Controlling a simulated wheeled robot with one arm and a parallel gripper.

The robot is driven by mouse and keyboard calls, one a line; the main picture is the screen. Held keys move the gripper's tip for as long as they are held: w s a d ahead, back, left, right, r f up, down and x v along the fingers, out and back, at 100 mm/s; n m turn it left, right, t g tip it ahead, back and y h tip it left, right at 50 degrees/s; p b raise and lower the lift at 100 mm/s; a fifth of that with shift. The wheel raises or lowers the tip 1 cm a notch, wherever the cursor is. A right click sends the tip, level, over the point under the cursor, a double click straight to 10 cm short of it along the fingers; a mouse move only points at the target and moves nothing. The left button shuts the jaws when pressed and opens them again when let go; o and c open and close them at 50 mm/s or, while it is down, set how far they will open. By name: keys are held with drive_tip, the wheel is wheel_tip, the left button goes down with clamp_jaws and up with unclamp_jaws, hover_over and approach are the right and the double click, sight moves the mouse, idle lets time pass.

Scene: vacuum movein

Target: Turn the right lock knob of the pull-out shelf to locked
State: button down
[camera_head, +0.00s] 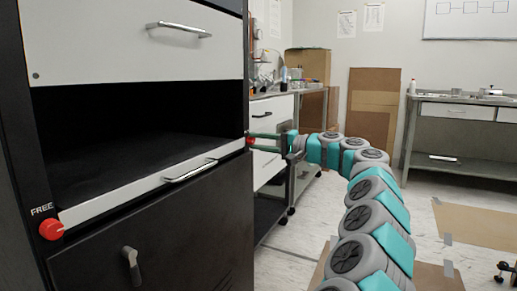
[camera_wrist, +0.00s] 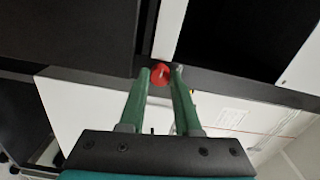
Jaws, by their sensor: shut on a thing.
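The pull-out shelf (camera_head: 118,202) has a pale front bar with a metal handle, in the dark cabinet at the left of the head view. Its right lock knob (camera_head: 250,142) is a small red knob on the right post, partly hidden by my fingers. It also shows in the wrist view (camera_wrist: 161,72). My gripper (camera_head: 262,141) has green fingers, which in the wrist view (camera_wrist: 162,76) are closed on the knob from both sides. I cannot read the right knob's setting. The left red knob (camera_head: 51,230) stands by the label FREE.
A white drawer front (camera_head: 140,45) is above the shelf opening, and a dark door with a grey handle (camera_head: 131,264) is below. A workbench with white drawers (camera_head: 271,118) stands behind my gripper. Floor at the right has cardboard sheets (camera_head: 475,222).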

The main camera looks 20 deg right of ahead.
drive_tip(key=shift+f+n+b, duration=0.1)
drive_tip(key=shift+n+b, duration=0.2)
drive_tip(key=shift+n, duration=0.2)
drive_tip(key=c, duration=0.6)
unclamp_jaws()
drive_tip(key=v, duration=0.7)
drive_tip(key=shift+s+d+p, duration=0.2)
drive_tip(key=shift+s+p, duration=0.15)
drive_tip(key=shift+p, duration=0.05)
